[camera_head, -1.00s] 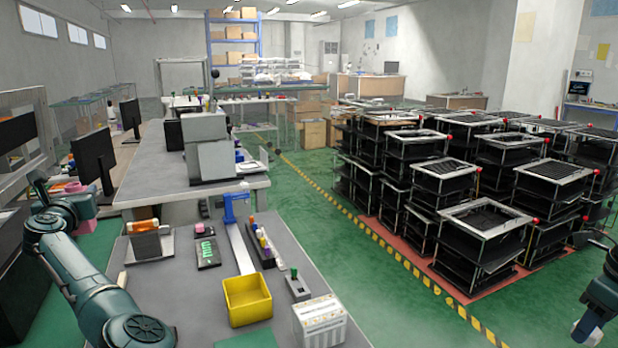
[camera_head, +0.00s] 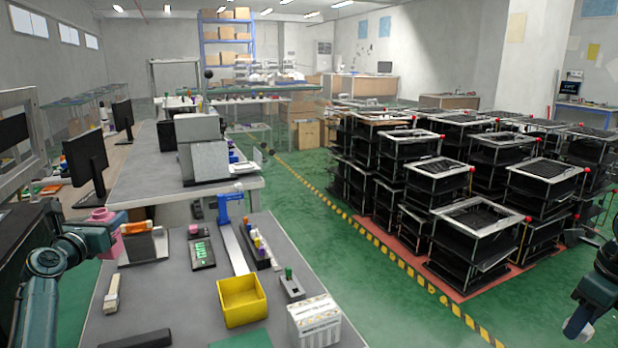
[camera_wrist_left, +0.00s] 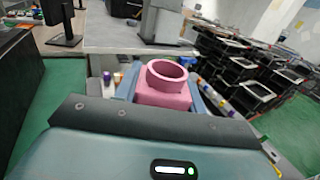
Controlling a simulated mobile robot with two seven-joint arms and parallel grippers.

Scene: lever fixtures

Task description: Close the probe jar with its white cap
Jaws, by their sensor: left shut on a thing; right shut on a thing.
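The pink jar (camera_head: 105,219) has a square body and a round neck. My left gripper (camera_wrist_left: 163,92) is shut on its body, and the neck is uncapped, facing up in the left wrist view. In the head view, the left gripper (camera_head: 100,232) holds the jar at the left, near the bench's far left corner. My right gripper (camera_head: 582,318) is at the lower right edge, over the floor side. It is shut on a small white piece (camera_head: 577,327) that looks like the white cap; its shape is only partly visible.
The bench (camera_head: 180,300) holds a yellow bin (camera_head: 241,301), a white box (camera_head: 314,321), a meter (camera_head: 203,254), a vial rack (camera_head: 259,247) and a blue stand (camera_head: 230,208). Black racks (camera_head: 480,225) stand on the floor at right. Open floor lies between the bench and racks.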

